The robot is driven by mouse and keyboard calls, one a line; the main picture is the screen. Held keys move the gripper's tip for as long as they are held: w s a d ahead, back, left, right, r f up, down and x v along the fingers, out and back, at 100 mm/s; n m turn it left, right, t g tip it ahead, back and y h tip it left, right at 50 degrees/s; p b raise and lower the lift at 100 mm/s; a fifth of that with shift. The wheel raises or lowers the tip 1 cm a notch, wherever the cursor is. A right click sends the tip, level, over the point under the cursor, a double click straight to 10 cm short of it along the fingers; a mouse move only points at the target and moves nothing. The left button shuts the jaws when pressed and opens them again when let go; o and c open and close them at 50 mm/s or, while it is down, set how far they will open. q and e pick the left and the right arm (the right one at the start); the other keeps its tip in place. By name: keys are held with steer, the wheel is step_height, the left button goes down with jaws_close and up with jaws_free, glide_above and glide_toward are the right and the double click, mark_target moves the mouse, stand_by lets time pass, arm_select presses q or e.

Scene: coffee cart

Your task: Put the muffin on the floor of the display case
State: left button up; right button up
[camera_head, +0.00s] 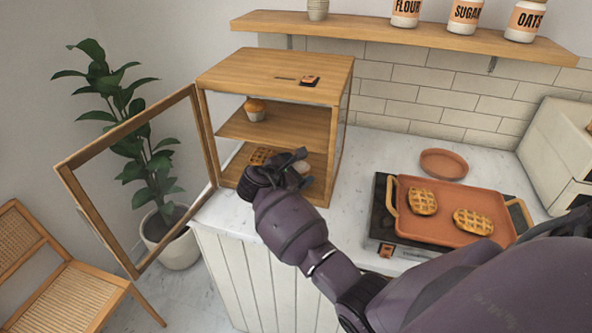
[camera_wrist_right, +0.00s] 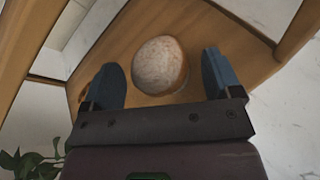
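The wooden display case (camera_head: 335,120) stands on the counter with its glass door (camera_head: 64,172) swung open to the left. A muffin (camera_head: 255,109) with an orange-brown top sits upright on the middle shelf (camera_head: 290,125). My right gripper (camera_head: 285,165) is at the case's front opening, low down by the case floor. In the right wrist view its two blue fingers (camera_wrist_right: 160,78) are wide apart. A pale round baked item (camera_wrist_right: 160,65) lies on the wood between and beyond them, apparently untouched; it shows partly behind the gripper in the head view (camera_head: 302,166). My left gripper is not in view.
A waffle (camera_head: 262,156) lies on the case floor, left of the pale item. An orange tray (camera_head: 440,230) with two waffles and a round terracotta dish (camera_head: 444,164) are to the right. A plant (camera_head: 130,120) stands behind the open door.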

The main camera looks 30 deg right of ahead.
steer(key=shift+a+r, duration=0.1)
steer(key=shift+r, duration=0.1)
steer(key=v, duration=1.1)
steer(key=shift+s+a, duration=0.15)
steer(key=shift+a, duration=0.2)
steer(key=shift+r, duration=0.1)
